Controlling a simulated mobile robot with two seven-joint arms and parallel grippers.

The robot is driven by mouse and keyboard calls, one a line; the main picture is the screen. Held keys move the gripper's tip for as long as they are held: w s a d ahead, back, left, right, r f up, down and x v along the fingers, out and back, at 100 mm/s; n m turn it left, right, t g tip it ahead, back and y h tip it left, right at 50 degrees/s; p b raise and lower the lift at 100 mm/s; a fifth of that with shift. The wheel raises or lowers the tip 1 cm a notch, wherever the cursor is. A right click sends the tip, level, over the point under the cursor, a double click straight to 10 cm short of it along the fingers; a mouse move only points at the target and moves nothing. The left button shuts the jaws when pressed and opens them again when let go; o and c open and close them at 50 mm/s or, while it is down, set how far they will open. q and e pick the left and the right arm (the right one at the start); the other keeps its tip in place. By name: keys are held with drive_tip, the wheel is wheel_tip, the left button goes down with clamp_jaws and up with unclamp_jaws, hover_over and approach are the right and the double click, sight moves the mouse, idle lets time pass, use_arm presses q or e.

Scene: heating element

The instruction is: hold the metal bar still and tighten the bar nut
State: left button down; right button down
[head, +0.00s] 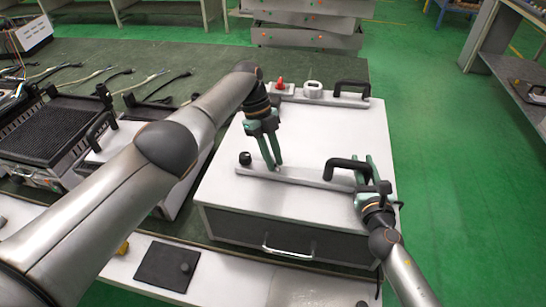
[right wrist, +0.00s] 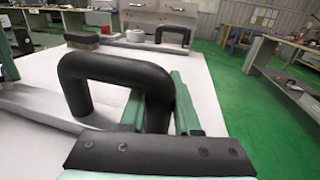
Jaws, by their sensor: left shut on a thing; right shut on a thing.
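The metal bar (head: 308,179) lies flat along the front of the white box top. A black knob, perhaps the bar nut (head: 245,158), stands at its left end. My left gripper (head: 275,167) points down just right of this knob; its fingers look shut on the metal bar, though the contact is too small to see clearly. A black arched handle (head: 346,163) stands at the bar's right end. My right gripper (head: 364,180) is shut on this handle, with its right leg between the fingers in the right wrist view (right wrist: 104,66).
A second bar at the back of the box carries a red knob (head: 280,84), a round silver part (head: 313,88) and another black handle (head: 352,84). Racks and cables stand left. A black plate (head: 168,266) lies in front. Green floor (head: 450,200) is clear at right.

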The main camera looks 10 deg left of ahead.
use_arm(q)
drive_tip(key=shift+s, duration=0.15)
idle(0.4)
drive_tip(key=c, duration=0.8)
unclamp_jaws()
drive_tip(key=shift+o, duration=0.2)
wheel_tip(320, 180, up, 10)
